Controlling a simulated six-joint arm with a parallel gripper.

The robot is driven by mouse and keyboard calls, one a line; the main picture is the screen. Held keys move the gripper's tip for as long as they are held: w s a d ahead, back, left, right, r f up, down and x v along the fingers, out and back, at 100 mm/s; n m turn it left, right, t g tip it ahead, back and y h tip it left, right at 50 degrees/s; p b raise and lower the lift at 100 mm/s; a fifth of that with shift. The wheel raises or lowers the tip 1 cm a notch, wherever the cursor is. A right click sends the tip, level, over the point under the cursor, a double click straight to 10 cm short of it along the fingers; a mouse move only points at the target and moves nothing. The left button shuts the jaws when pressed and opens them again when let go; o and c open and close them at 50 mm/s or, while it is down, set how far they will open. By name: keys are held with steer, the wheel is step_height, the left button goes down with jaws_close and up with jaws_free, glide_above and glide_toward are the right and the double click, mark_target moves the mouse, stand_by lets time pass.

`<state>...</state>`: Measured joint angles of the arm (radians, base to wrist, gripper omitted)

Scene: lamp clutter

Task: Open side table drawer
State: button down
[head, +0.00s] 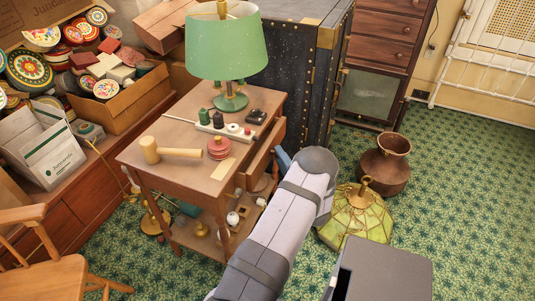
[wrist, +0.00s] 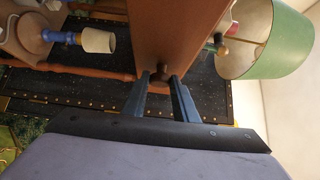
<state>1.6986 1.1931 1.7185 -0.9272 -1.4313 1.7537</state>
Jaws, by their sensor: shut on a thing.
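The wooden side table (head: 195,165) stands in the middle of the head view with a green lamp (head: 228,50) on top. Its drawer (head: 266,146) is on the right side and sticks out partway from under the tabletop. In the wrist view the drawer's brown wooden front (wrist: 160,35) fills the upper middle, with a small dark round knob (wrist: 160,74) on it. My gripper (wrist: 160,84) has its two blue fingers on either side of the knob, shut on it. In the head view my arm hides most of the fingers and the knob.
A wooden mallet (head: 165,151), red stacked discs (head: 219,148) and a power strip (head: 222,128) lie on the tabletop. A green glass lampshade (head: 357,212) and a copper pot (head: 384,166) stand right of my arm. A dark trunk (head: 300,60) stands behind the table.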

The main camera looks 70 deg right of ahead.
steer(key=s, duration=0.8)
steer(key=c, duration=1.4)
jaws_free()
steer(key=shift+c, duration=0.2)
